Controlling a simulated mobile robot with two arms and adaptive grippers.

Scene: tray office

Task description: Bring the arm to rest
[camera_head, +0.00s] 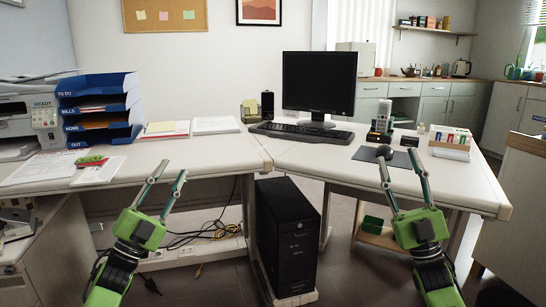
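My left gripper (168,174) is green and grey, with its two fingers apart and nothing between them. It is in front of the left desk's front edge, and its fingertips show against the desk edge. My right gripper (400,160) is also open, with no held object visible between its fingers. Its fingertips show near the mouse (385,151) and mouse pad (396,157) on the right desk; I cannot tell the exact gap between them. Both arms come up from the bottom of the view.
The left desk (215,152) holds a blue tray stack (97,108), papers and a printer (25,121). The right desk (320,156) holds a monitor (319,83), a keyboard (302,133), a phone (381,122) and a card box (450,142). A black computer tower (288,238) stands below.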

